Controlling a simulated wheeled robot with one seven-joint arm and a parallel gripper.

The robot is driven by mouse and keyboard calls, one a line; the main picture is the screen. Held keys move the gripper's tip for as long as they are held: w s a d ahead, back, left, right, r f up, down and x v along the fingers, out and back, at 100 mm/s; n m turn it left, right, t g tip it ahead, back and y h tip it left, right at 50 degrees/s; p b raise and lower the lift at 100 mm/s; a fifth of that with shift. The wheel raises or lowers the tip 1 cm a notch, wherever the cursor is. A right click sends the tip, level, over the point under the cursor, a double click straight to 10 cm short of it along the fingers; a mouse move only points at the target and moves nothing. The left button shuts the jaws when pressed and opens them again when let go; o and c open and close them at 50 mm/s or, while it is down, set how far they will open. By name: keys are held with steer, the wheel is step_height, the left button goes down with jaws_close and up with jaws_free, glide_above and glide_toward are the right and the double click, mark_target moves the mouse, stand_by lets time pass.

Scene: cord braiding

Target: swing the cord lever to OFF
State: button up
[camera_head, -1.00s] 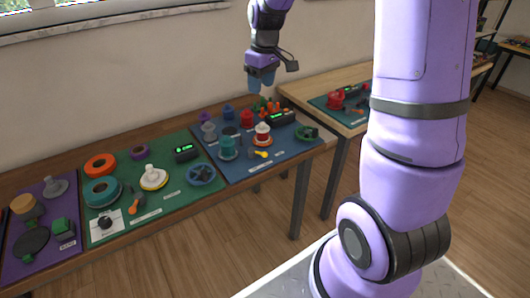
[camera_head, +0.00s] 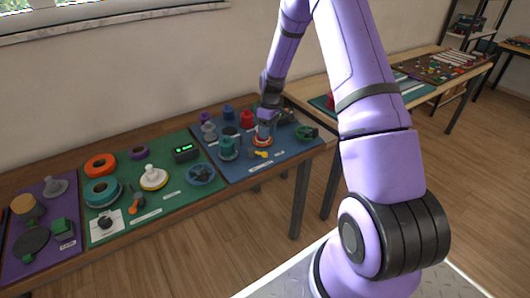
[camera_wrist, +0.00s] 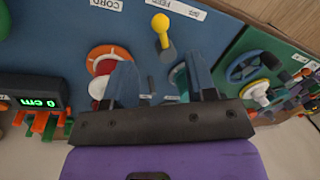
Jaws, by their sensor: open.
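A lever with a yellow knob (camera_wrist: 161,24) stands on the blue mat; it also shows in the head view as a small yellow handle (camera_head: 262,154). In the wrist view its knob points to the top of the picture, and its grey base is just beyond my fingertips. My gripper (camera_wrist: 159,70) is open with nothing visible held between its blue fingers. In the head view my gripper (camera_head: 265,128) is low over the blue mat, by the red-and-white spool and behind the lever. Small white labels near the lever are partly hidden by my fingers; I cannot read the lever's setting.
An orange-rimmed spool (camera_wrist: 106,58) is close beside my left finger. A green-lit display (camera_wrist: 38,91) reads 0 cm, with orange and green pegs beside it. A teal spool (camera_head: 228,147) and a green wheel (camera_head: 306,133) also stand on the blue mat (camera_head: 236,174).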

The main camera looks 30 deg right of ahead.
steer(key=f, duration=0.3)
steer(key=a+f, duration=0.1)
steer(key=f, duration=0.2)
steer(key=s+f, duration=0.1)
steer(key=f, duration=0.2)
steer(key=shift+a, duration=0.25)
steer(key=c, duration=0.9)
